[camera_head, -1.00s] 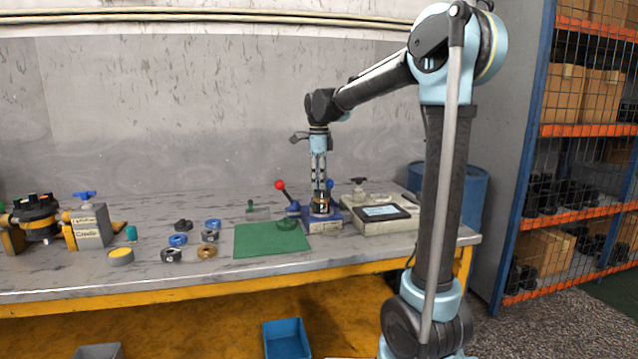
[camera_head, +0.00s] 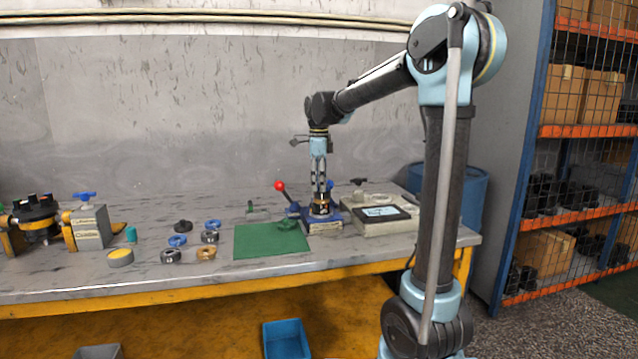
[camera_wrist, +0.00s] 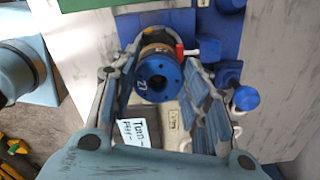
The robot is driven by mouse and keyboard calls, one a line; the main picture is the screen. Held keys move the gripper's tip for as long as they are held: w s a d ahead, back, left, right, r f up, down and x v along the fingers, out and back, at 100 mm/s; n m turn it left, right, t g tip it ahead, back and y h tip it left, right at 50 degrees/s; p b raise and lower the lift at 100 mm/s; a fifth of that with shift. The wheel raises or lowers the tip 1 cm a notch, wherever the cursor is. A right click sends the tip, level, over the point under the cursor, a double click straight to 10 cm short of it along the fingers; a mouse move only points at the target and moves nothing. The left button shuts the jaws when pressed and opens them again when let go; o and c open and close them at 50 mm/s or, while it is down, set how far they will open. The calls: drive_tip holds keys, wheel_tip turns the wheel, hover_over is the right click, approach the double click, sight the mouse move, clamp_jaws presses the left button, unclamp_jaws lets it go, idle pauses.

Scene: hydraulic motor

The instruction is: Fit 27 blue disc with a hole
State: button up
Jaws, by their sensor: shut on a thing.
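The blue disc (camera_wrist: 158,78) marked 27, with a dark centre hole and small holes around it, shows in the wrist view. It lies between the two fingers of my gripper (camera_head: 320,190), which is shut on it. Below it is a brass-coloured part (camera_wrist: 155,50) on the blue fixture (camera_head: 323,222). In the wrist view the disc looks roughly in line with that part; I cannot tell whether it is fully seated. In the head view the fingers point straight down over the fixture and hide most of the disc.
A red-knobbed lever (camera_head: 280,186) stands left of the fixture. A grey device with a dark screen (camera_head: 380,213) is close on the right. A green mat (camera_head: 262,245) lies left, with several loose rings beyond it, including a blue ring (camera_head: 177,240).

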drive_tip(key=shift+f, duration=0.1)
idle(0.3)
drive_tip(key=o, duration=1.7)
drive_tip(key=shift+r, duration=2.4)
